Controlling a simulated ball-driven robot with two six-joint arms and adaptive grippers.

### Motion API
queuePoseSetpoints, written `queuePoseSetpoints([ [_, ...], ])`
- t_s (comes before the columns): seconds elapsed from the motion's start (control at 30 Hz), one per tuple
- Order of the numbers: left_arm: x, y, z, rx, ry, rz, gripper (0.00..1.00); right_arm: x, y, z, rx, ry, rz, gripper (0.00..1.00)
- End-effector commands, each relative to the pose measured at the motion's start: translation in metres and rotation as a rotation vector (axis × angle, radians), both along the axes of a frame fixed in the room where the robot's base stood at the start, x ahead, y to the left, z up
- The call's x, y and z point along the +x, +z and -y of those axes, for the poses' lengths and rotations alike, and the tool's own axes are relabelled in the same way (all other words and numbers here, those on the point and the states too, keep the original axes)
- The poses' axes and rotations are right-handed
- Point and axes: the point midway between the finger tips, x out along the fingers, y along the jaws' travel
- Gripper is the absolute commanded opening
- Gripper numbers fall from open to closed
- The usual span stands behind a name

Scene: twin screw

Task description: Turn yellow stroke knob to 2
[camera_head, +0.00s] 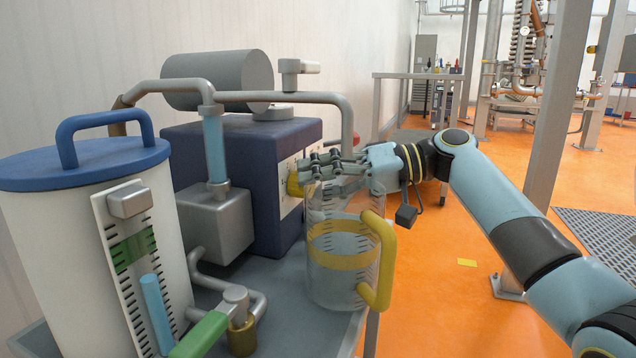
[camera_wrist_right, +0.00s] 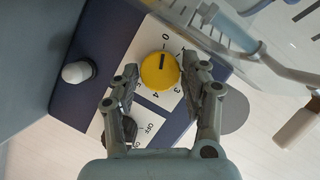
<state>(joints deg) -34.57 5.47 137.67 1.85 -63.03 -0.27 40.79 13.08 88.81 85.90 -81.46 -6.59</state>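The yellow stroke knob (camera_head: 293,186) is on the front panel of the dark blue pump box (camera_head: 240,150). In the right wrist view the yellow knob (camera_wrist_right: 160,72) is round, on a white plate with a printed number scale. Its dark pointer line aims towards the 0. My right gripper (camera_head: 304,170) is at the panel. In its wrist view its fingers (camera_wrist_right: 160,66) are spread on either side of the knob, with narrow gaps beside it; I cannot tell if either finger touches. My left gripper is out of view.
A black OFF/ON switch (camera_wrist_right: 126,130) is partly behind one finger. A clear jug with a yellow handle (camera_head: 378,262) stands below my right gripper. Grey pipes (camera_head: 290,97) and a white tank with blue lid (camera_head: 85,163) stand to the left.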

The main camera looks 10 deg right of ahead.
Motion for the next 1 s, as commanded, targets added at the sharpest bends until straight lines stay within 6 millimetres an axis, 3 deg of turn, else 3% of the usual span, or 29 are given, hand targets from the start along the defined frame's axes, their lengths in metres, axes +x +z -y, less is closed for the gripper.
queuePoseSetpoints([
  [0.03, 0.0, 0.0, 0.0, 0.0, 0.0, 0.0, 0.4, 0.0, 0.0, 0.0, 0.0, 0.0, 0.0, 0.37],
  [0.27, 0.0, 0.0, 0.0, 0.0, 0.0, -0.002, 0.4, 0.0, 0.0, 0.0, -0.001, -0.001, -0.001, 0.07],
  [0.5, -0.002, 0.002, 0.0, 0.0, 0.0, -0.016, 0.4, 0.0, 0.0, 0.0, 0.011, -0.001, -0.018, 0.07],
  [0.77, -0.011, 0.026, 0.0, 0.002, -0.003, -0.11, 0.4, 0.001, 0.001, 0.001, 0.082, -0.002, -0.122, 0.07],
  [1.0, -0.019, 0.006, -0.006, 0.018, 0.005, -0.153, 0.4, 0.001, 0.0, 0.001, 0.198, -0.002, -0.296, 0.07],
])
